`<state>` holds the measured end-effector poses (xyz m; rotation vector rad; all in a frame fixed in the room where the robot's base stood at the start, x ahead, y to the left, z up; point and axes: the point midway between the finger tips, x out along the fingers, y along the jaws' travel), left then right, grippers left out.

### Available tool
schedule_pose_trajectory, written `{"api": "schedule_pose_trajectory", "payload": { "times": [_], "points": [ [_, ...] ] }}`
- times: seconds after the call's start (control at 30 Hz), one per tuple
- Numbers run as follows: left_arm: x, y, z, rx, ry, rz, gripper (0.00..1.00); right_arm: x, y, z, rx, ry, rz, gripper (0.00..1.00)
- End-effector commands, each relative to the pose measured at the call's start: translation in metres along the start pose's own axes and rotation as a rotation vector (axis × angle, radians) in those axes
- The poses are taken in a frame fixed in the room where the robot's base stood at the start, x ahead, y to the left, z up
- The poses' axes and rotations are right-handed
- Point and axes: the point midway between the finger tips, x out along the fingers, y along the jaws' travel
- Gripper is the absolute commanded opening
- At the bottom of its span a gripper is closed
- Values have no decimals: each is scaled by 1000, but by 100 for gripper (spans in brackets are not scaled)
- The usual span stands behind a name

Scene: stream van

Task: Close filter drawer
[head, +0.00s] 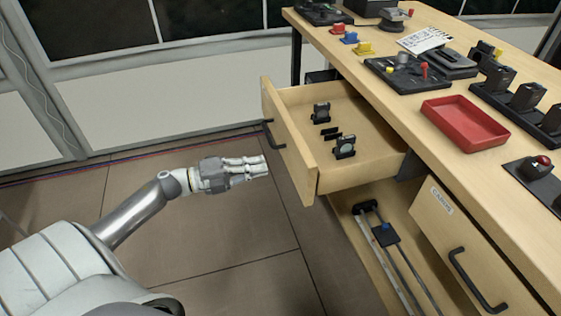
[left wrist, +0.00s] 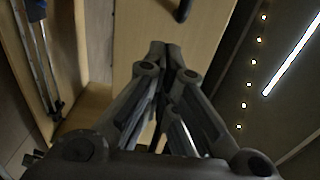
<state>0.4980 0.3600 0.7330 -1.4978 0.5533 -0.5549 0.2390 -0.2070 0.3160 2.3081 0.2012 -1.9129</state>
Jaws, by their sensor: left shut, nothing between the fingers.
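The filter drawer (head: 290,150) is pulled out from the wooden bench in the head view. It holds several small black filter pieces, and a black handle (head: 272,134) sits on its front. My left gripper (head: 266,165) is shut and empty, with its fingertips close to the drawer front in the picture. In the left wrist view the shut fingertips (left wrist: 166,48) point toward the light wooden drawer front (left wrist: 215,40), with part of its handle (left wrist: 183,10) at the top. Contact cannot be told. My right gripper is not in view.
Below the filter drawer, a lower open compartment (head: 345,205) holds rails. A closed drawer labelled CABLES (head: 440,225) is to the right. The bench top (head: 400,120) carries a red tray (head: 465,124) and several devices. Floor around my left arm is clear.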

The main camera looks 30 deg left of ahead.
Motion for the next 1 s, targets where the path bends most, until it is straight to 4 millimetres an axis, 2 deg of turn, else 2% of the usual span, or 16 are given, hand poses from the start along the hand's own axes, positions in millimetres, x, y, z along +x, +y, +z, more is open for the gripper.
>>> {"api": "schedule_pose_trajectory", "payload": {
  "times": [0.03, 0.2, 0.4, 1.0],
  "points": [
    [11, -1, 1, 2, 0, -4, 0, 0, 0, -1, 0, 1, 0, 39],
    [38, -1, 1, 1, 0, -2, 0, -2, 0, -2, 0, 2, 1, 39],
    [59, 0, 1, -1, -2, -2, 0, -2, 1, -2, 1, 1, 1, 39],
    [68, 0, 0, -1, -2, 0, 0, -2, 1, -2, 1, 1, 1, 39]
  ]
}}
